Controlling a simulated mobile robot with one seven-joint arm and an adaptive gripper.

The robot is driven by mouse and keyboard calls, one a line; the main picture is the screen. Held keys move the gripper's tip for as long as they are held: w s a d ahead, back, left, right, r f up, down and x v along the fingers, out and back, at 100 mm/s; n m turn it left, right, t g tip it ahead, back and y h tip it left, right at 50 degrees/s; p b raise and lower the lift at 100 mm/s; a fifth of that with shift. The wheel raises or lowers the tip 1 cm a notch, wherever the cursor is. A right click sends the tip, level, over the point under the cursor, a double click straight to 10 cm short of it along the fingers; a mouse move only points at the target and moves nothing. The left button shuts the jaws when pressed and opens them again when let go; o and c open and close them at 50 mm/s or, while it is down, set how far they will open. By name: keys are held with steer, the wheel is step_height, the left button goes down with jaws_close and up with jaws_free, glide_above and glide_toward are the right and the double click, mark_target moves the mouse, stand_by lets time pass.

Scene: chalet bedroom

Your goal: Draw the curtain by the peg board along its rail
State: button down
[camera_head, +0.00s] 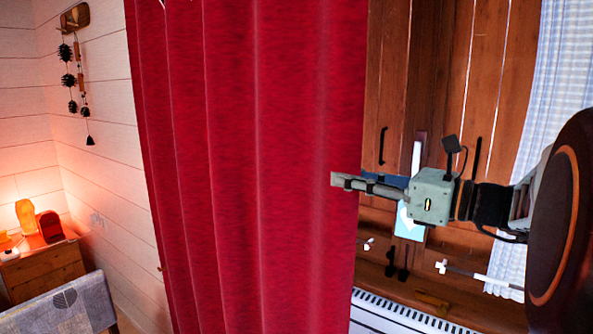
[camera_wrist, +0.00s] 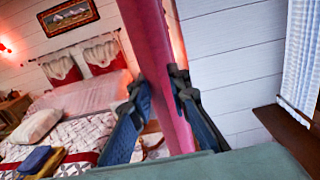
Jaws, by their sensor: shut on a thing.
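The red curtain (camera_head: 230,170) hangs in folds across the middle of the head view; its top and rail are out of frame. My gripper (camera_head: 343,182) reaches in from the right and is at the curtain's right edge. In the wrist view my gripper (camera_wrist: 158,88) has a finger on each side of the curtain's edge (camera_wrist: 153,45), a pinkish-red strip, and is shut on it. A small wooden board (camera_head: 75,17) with hanging strings of dark ornaments is on the wall at upper left; I cannot tell if it is the peg board.
Wooden panels with dark handles (camera_head: 395,70) stand behind the curtain's right edge. A blue checked curtain (camera_head: 560,50) hangs at far right. A white slatted radiator-like unit (camera_head: 405,315) is low down. A wooden cabinet (camera_head: 45,270) and a bed (camera_wrist: 80,120) are on the left.

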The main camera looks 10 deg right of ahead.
steer(key=shift+s+d+f, duration=0.1)
steer(key=shift+s+d, duration=0.1)
steer(key=c, duration=2.3)
jaws_free()
steer(key=o, duration=0.5)
steer(key=shift+s+d, duration=0.2)
steer(key=shift+w+a, duration=0.1)
steer(key=v, duration=1.2)
